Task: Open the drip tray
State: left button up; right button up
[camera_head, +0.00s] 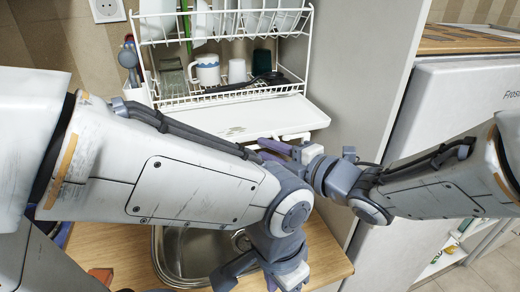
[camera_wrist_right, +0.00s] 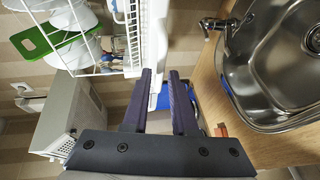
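The drip tray (camera_head: 230,118) is a flat white tray under the dish rack, jutting out from its front. A white bar (camera_head: 292,136) shows at its front edge. My right gripper (camera_head: 270,148) is at that front edge, its purple fingers partly hidden by my left arm. In the right wrist view, the fingers (camera_wrist_right: 160,72) stand apart, with the tray's white edge (camera_wrist_right: 157,30) at and between their tips. Contact is unclear. My left gripper (camera_head: 270,284) points down over the worktop, away from the tray, its fingertips cut off by the frame.
The white wire dish rack (camera_head: 222,100) above the tray holds plates, a mug (camera_head: 205,70) and glasses. A steel sink (camera_head: 185,255) lies below in the wooden worktop (camera_head: 120,250). A grey panel (camera_head: 355,70) and a white fridge (camera_head: 450,95) stand at right.

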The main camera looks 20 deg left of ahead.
jog(key=v, duration=0.6)
jog(key=shift+s+d+b, duration=0.2)
jog(key=shift+d+b, duration=0.1)
jog(key=shift+d, duration=0.05)
jog(key=d+f+m+h, duration=0.8)
jog(key=f+m+h, duration=0.15)
jog(key=m, duration=0.35)
jog(key=s+d+f+m+g+h, duration=0.1)
jog(key=s+d+f+m+g, duration=0.1)
jog(key=s, duration=0.6)
jog(key=s+d+f+m+g+h, duration=0.2)
jog(key=s+m+g, duration=0.4)
jog(key=s, duration=0.3)
jog(key=shift+f+m, duration=0.4)
jog(key=shift+f, duration=0.5)
